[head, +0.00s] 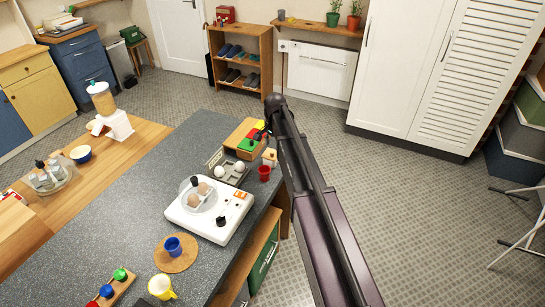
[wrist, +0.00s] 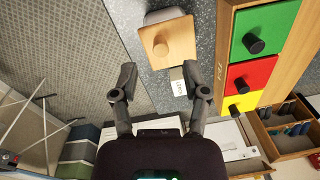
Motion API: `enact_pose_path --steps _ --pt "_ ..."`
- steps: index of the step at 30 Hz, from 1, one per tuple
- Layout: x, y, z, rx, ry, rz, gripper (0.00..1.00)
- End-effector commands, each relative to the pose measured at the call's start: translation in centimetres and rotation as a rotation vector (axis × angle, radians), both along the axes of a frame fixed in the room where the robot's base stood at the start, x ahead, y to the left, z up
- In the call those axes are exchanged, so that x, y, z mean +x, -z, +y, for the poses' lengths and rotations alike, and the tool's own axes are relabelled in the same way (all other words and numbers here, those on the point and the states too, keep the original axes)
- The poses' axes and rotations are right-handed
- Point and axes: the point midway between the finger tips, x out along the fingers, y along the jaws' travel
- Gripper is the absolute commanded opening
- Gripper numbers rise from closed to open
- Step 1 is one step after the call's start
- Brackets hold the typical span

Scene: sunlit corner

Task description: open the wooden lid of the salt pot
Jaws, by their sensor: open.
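The salt pot's square wooden lid (wrist: 163,42) with a round knob shows at the top centre of the wrist view. It appears shut over the pale pot (wrist: 164,14), which is mostly hidden. A small white tag (wrist: 178,88) lies by its lower edge. In the head view the salt pot (head: 270,157) stands at the counter's right edge, beside a red cup. My gripper (wrist: 160,78) is open and empty. Its fingertips sit just below the lid in the wrist view, one to each side, apart from the knob. In the head view it is largely hidden by my arm.
A wooden box with green, red and yellow lids (wrist: 252,45) and black knobs stands close beside the pot. A red cup (head: 264,173), an egg tray (head: 229,173) and a white egg cooker (head: 210,209) are nearby on the dark counter (head: 130,215). Open floor lies to the right.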

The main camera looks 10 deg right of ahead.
Motion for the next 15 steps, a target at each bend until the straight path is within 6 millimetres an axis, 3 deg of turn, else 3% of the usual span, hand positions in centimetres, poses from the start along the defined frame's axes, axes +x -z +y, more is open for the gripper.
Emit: enact_pose_path --steps 15 --pt "0.2 4.0 0.1 0.0 0.0 0.0 0.59"
